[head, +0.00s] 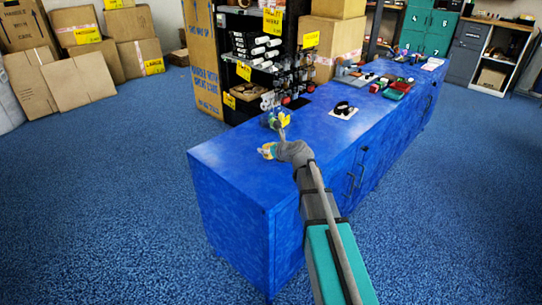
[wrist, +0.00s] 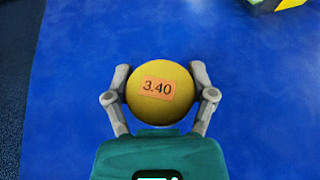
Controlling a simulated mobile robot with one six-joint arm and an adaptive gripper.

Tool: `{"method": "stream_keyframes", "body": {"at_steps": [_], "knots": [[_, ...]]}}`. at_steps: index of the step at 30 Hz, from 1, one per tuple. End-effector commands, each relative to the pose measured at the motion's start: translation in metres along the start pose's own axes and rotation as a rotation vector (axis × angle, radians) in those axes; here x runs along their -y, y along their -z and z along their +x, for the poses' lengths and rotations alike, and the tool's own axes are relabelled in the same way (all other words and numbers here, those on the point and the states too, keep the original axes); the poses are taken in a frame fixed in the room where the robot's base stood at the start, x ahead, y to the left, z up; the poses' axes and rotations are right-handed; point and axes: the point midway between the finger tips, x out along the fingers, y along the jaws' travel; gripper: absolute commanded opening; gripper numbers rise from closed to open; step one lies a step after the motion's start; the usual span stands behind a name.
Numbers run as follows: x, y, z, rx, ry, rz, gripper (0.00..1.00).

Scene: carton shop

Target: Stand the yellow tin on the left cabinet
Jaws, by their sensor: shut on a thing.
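The yellow tin (wrist: 160,108) is round from above, with an orange label reading 3.40, in the wrist view. My gripper (wrist: 161,82) is shut on it, one finger on each side. In the head view my gripper (head: 268,152) is small, over the near left end of the blue cabinet run, and the tin is mostly lost in it. The left cabinet (head: 232,178) has a bare blue top around the tin, which also shows in the wrist view (wrist: 75,80). I cannot tell whether the tin touches the top.
A small green and grey item with a yellow tag (head: 285,119) stands farther back on the blue top; part of something yellow and green (wrist: 288,5) shows in the wrist view. A black item on a white card (head: 344,110) and several tools lie farther right. A stocked shelf (head: 245,75) stands behind.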

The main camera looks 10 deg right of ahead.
Motion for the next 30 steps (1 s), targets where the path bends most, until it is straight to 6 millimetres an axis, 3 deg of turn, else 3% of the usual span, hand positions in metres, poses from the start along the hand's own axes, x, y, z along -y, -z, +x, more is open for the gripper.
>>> {"method": "stream_keyframes", "body": {"at_steps": [6,24,25,29,30], "knots": [[0.0,0.018,0.007,0.0,-0.001,0.0,0.15],[0.0,0.023,0.009,0.0,-0.001,0.0,0.15],[0.0,0.022,0.009,0.0,-0.001,0.0,0.76],[0.0,0.022,0.009,0.0,-0.001,-0.001,1.0],[0.0,0.022,0.009,0.0,-0.001,-0.001,1.0]]}}
